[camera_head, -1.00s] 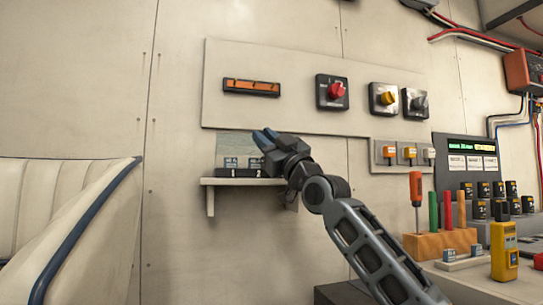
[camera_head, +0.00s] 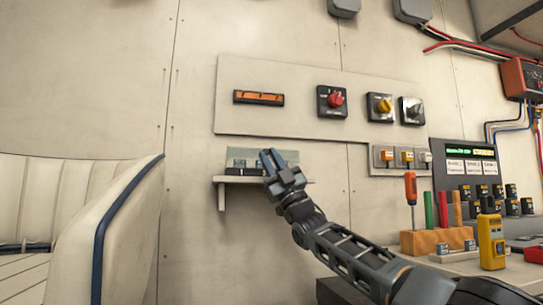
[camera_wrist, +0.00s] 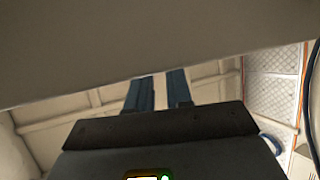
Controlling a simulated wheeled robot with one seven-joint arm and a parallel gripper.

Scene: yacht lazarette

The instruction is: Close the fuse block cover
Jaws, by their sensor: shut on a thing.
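The fuse block (camera_head: 243,167) is a small dark block with light labels on a narrow wall shelf (camera_head: 232,179), below the beige panel. Its cover (camera_head: 304,157) looks like a pale grey-green, see-through plate standing up behind the block, so it is open. My gripper (camera_head: 270,157) reaches up in front of the shelf, and its blue fingers overlap the cover and the block's right part. The fingers (camera_wrist: 158,92) show slightly apart in the wrist view, with their tips hidden behind a large beige surface. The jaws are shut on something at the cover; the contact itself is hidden.
Above is the panel with an orange strip (camera_head: 259,97) and rotary switches (camera_head: 332,101). A cream seat (camera_head: 95,200) stands at left. At right, a workbench holds a wooden tool block (camera_head: 437,240) and a yellow meter (camera_head: 491,242). The wall left of the shelf is clear.

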